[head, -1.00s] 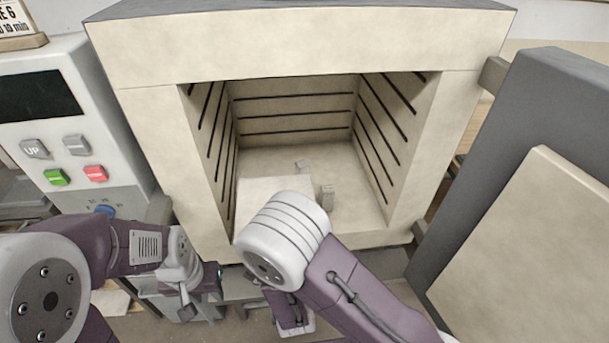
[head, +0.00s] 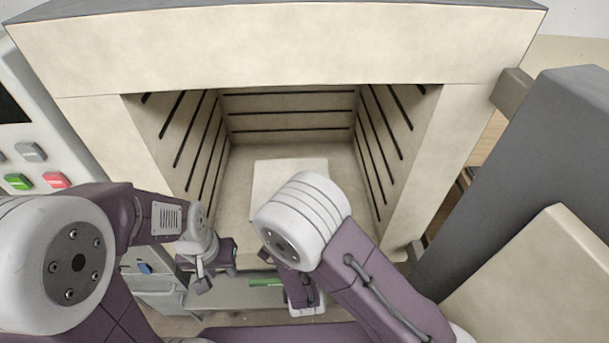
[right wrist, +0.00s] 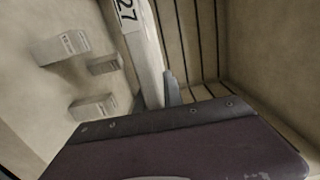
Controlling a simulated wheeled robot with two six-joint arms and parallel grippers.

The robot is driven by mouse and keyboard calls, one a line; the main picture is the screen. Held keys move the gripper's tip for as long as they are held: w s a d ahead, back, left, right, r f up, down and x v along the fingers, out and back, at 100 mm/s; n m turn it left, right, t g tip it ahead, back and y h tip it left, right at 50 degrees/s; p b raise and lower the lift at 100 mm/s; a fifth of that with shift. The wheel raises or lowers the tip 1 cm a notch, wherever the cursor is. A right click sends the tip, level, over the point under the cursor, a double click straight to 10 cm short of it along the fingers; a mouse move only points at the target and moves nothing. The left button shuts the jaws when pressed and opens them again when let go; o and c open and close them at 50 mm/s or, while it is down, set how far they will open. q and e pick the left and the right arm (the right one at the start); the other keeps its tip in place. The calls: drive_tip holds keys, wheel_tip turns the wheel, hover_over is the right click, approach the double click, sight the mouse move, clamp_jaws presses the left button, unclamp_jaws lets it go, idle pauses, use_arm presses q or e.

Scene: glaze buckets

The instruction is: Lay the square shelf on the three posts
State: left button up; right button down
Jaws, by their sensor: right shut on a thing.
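The square shelf (head: 283,172) is a pale slab inside the kiln chamber in the head view. My right gripper (right wrist: 170,92) is shut on it; the shelf's edge (right wrist: 146,55), with a label reading 27, shows in the right wrist view. The three posts, a first (right wrist: 62,47), a second (right wrist: 104,63) and a third (right wrist: 93,107), are short grey blocks on the kiln floor, apart from the shelf in that view. In the head view they are hidden, as is my right gripper. My left gripper (head: 204,272) is outside, below the kiln opening; its fingers are unclear.
The kiln (head: 280,50) has side walls with dark grooves close around the shelf. Its open door (head: 535,180) stands at the right. A control panel (head: 30,150) with coloured buttons is at the left.

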drive_tip(key=shift+w+d+r, duration=0.1)
drive_tip(key=shift+w+d, duration=0.15)
drive_tip(key=shift+w, duration=0.05)
drive_tip(key=shift+a, duration=0.15)
use_arm(q)
drive_tip(key=shift+w+d+f+b, duration=0.1)
drive_tip(key=shift+w+f+b, duration=0.05)
drive_tip(key=shift+f+b, duration=0.55)
use_arm(e)
drive_tip(key=w+f, duration=1)
drive_tip(key=w, duration=0.1)
drive_tip(key=shift+w+a+f, duration=0.15)
drive_tip(key=shift+a+f, duration=0.2)
drive_tip(key=shift+f, duration=0.05)
use_arm(q)
drive_tip(key=shift+f+b, duration=0.35)
use_arm(e)
drive_tip(key=shift+f, duration=0.4)
drive_tip(key=c, duration=1.5)
unclamp_jaws()
drive_tip(key=shift+f, duration=0.1)
drive_tip(key=shift+o, duration=0.2)
